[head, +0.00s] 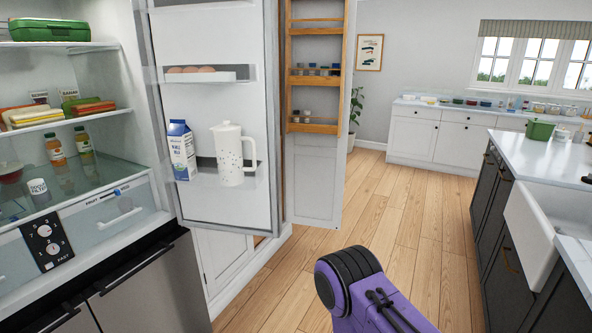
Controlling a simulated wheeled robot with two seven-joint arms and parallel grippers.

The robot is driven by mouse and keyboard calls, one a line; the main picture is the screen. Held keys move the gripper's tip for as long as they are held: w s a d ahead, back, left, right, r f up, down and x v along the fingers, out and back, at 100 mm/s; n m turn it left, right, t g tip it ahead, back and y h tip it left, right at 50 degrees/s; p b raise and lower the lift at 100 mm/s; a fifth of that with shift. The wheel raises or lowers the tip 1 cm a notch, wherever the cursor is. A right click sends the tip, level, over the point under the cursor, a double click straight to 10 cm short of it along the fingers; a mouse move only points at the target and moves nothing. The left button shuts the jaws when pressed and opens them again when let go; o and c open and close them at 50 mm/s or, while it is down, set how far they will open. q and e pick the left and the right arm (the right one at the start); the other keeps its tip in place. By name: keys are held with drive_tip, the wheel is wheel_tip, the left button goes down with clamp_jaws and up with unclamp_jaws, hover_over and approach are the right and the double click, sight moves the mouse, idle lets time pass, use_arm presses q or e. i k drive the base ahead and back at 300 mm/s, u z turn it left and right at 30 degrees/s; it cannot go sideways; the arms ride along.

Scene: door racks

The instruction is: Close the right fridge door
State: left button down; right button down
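The right fridge door (210,113) stands wide open in the middle left of the head view, with its inner side facing me. Its upper rack (203,78) holds brown eggs. Its lower rack (215,178) holds a blue and white milk carton (181,150) and a white speckled jug (231,154). The fridge interior (108,70) is open to the left of the door. A purple and black part of my arm shows at the bottom, apart from the door. Neither gripper shows.
A tall cupboard door (314,185) with wooden spice racks stands open just behind the fridge door. The wooden floor (400,220) is clear in the middle. An island with a white sink (533,235) is at the right.

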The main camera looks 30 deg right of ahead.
sight(239, 36)
drive_tip(key=z, duration=2)
drive_tip(key=i, duration=1)
drive_tip(key=u, duration=1.5)
